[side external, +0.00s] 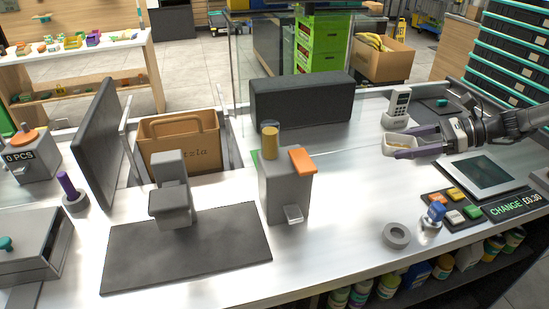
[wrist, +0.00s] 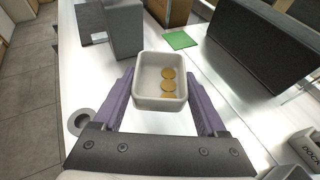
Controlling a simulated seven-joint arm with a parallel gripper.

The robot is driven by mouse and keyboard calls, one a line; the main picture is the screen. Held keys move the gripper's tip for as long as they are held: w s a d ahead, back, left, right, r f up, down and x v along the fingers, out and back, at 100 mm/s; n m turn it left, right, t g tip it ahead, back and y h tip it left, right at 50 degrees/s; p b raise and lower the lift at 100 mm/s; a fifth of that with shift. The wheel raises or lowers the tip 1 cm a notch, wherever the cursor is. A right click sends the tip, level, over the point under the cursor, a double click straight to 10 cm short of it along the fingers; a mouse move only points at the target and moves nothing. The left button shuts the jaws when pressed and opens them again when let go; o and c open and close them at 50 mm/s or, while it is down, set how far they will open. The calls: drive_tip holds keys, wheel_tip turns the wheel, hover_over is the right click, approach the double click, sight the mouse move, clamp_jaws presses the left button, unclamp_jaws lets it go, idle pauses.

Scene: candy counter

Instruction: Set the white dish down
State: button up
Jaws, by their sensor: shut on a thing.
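The white dish (wrist: 144,101) is a small square bowl with several gold coins (wrist: 169,86) in it, seen in the wrist view. My gripper (wrist: 162,90) is shut on it, with one purple finger on each side. In the side view the dish (side external: 397,145) is held in my gripper (side external: 398,144) at the right, over the counter (side external: 340,215) in front of the handset. It appears level and above the surface; the exact height is hard to tell.
A handset in its dock (side external: 397,108) stands close behind the dish. A screen (side external: 482,174), coloured buttons (side external: 455,205) and a grey ring (side external: 396,235) lie toward the front right. A grey dispenser (side external: 285,188) stands at the centre. The counter between dispenser and dish is clear.

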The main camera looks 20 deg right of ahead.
drive_tip(key=w+a+r+m+t+h, duration=0.1)
drive_tip(key=w+a+m+t+h, duration=0.1)
drive_tip(key=w+a, duration=0.5)
drive_tip(key=w+a+r+m+t+h, duration=0.1)
drive_tip(key=w+a+m+t, duration=0.15)
drive_tip(key=w, duration=0.85)
drive_tip(key=shift+n+g+y, duration=0.3)
drive_tip(key=shift+n+g, duration=0.35)
drive_tip(key=shift+g, duration=0.2)
drive_tip(key=a+f, duration=0.3)
drive_tip(key=a, duration=0.2)
drive_tip(key=a+f, duration=0.3)
drive_tip(key=a, duration=0.2)
drive_tip(key=a+f, duration=0.3)
drive_tip(key=a, duration=0.2)
drive_tip(key=shift+w+a+f, duration=0.15)
drive_tip(key=shift+f, duration=2.65)
drive_tip(key=shift+f, duration=0.1)
drive_tip(key=o, duration=1.4)
drive_tip(key=shift+o, duration=0.2)
